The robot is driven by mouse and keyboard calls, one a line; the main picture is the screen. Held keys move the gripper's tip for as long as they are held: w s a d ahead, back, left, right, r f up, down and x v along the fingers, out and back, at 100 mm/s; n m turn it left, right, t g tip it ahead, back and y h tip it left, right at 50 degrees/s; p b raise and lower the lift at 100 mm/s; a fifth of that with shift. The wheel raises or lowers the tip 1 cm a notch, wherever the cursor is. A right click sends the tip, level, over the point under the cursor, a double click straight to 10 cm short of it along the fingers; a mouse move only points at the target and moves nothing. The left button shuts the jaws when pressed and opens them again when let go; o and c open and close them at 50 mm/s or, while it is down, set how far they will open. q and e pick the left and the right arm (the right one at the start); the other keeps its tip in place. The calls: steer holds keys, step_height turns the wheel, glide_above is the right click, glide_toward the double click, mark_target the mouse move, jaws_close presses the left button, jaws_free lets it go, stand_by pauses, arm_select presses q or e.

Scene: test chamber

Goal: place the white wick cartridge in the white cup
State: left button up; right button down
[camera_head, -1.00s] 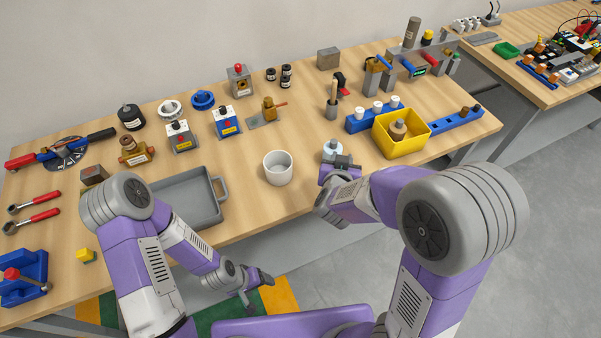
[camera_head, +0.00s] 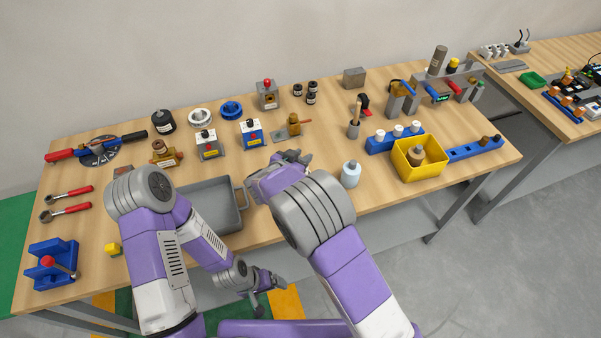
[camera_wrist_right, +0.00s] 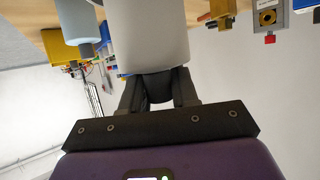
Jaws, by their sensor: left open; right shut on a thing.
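In the right wrist view, which is upside down, a large pale cylinder (camera_wrist_right: 150,35) sits just beyond my right gripper (camera_wrist_right: 158,85). My left gripper (camera_head: 268,282) is open and empty, low before the table's front edge.
A pale blue-white bottle (camera_head: 351,176) stands right of my right arm. A grey tray (camera_head: 212,208) lies to the left. A yellow bin (camera_head: 408,172) and a blue rack (camera_head: 372,145) with white pieces stand further right. A brass fitting (camera_head: 294,124) lies behind.

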steer(key=shift+f, duration=2.45)
steer(key=shift+f+b, duration=0.1)
steer(key=shift+b, duration=0.2)
steer(key=c, duration=0.9)
jaws_free()
steer(key=shift+f, duration=0.1)
steer(key=shift+o, duration=0.2)
steer(key=shift+r, duration=0.25)
steer(key=v, duration=1.2)
steer(key=shift+p, duration=0.45)
